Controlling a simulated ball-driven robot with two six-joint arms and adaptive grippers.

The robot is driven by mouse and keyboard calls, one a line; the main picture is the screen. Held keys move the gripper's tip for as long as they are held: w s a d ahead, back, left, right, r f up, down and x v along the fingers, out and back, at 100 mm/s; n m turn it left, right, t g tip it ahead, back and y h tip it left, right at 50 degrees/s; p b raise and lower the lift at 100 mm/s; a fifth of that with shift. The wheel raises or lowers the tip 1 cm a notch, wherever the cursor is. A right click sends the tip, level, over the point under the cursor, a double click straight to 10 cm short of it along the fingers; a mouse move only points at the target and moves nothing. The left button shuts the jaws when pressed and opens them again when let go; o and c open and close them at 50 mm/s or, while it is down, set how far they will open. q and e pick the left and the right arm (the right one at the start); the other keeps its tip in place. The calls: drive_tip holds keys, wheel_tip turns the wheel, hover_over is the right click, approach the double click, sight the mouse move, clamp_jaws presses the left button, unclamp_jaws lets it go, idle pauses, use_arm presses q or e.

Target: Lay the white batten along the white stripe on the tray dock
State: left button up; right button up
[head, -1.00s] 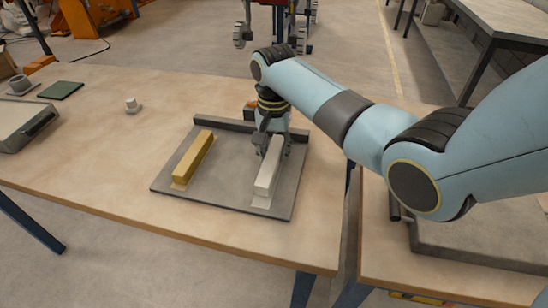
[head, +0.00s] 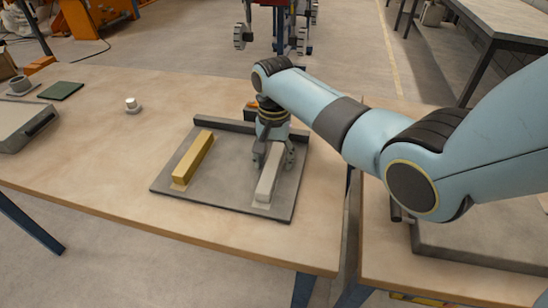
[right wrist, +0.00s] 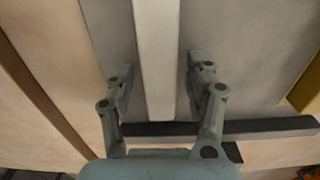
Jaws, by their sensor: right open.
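The white batten (head: 268,176) lies on the right side of the grey tray dock (head: 222,188), running lengthwise. A pale strip shows at its near end; the rest of the white stripe is hidden under or behind the batten. My right gripper (head: 273,158) is over the batten's far part, fingers apart on either side. In the right wrist view the batten (right wrist: 157,60) runs between the open fingers (right wrist: 160,75), with a gap on both sides. A yellow batten (head: 193,157) lies on the dock's left side. My left gripper is not in view.
A raised dark bar (head: 225,125) edges the dock's far side. A small white object (head: 132,105), a green pad (head: 61,91) and a grey case (head: 22,128) sit farther left on the wooden table. The table between them is clear.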

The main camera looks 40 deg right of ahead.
sight(274, 158)
wheel_tip(274, 158, up, 12)
drive_tip(key=shift+r+p, duration=0.15)
drive_tip(key=shift+p, duration=0.3)
idle(0.4)
